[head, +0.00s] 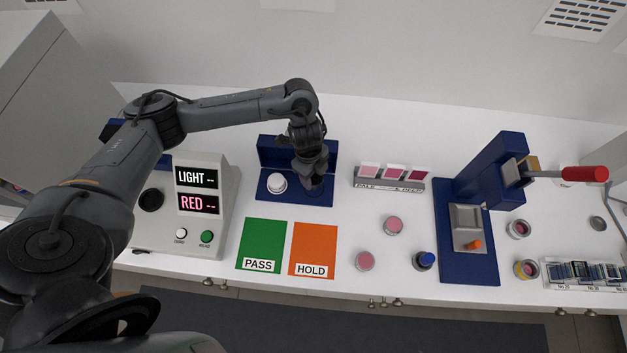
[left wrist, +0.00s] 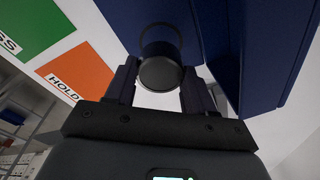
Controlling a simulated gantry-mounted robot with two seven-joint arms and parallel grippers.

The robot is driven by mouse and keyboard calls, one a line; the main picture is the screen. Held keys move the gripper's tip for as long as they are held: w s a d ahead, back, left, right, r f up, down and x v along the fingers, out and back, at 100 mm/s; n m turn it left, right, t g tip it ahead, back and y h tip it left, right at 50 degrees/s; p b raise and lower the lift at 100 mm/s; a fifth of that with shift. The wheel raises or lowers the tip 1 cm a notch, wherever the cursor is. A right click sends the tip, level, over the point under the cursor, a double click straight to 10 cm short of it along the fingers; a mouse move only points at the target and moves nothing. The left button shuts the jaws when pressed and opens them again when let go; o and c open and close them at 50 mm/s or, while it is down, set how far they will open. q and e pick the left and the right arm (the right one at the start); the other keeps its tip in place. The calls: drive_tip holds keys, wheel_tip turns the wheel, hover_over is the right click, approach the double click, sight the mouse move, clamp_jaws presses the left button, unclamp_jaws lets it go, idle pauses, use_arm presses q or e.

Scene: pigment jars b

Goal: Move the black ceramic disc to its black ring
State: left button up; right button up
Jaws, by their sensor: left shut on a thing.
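The black ceramic disc (left wrist: 161,72) shows in the left wrist view as a dark short cylinder between the two fingers of my left gripper (left wrist: 160,85), which is shut on it. A thin black ring (left wrist: 160,27) shows just beyond the disc, against dark blue. I cannot tell whether disc and ring touch. In the head view my left gripper (head: 315,182) points down over the right part of an open blue case (head: 297,200), hiding the disc and the ring there. A white disc (head: 277,183) sits in the case's left part. My right gripper is not in view.
The blue case's upright back (head: 270,152) stands close behind the gripper. A grey meter (head: 205,225) stands left. Green PASS (head: 262,243) and orange HOLD (head: 313,250) mats lie in front. A swatch stand (head: 389,182), pink jars (head: 393,225) and a blue press (head: 480,195) are right.

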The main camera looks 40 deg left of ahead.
sight(313, 181)
use_arm(q)
drive_tip(key=shift+f, duration=1.95)
drive_tip(key=shift+f, duration=0.1)
drive_tip(key=o, duration=1.1)
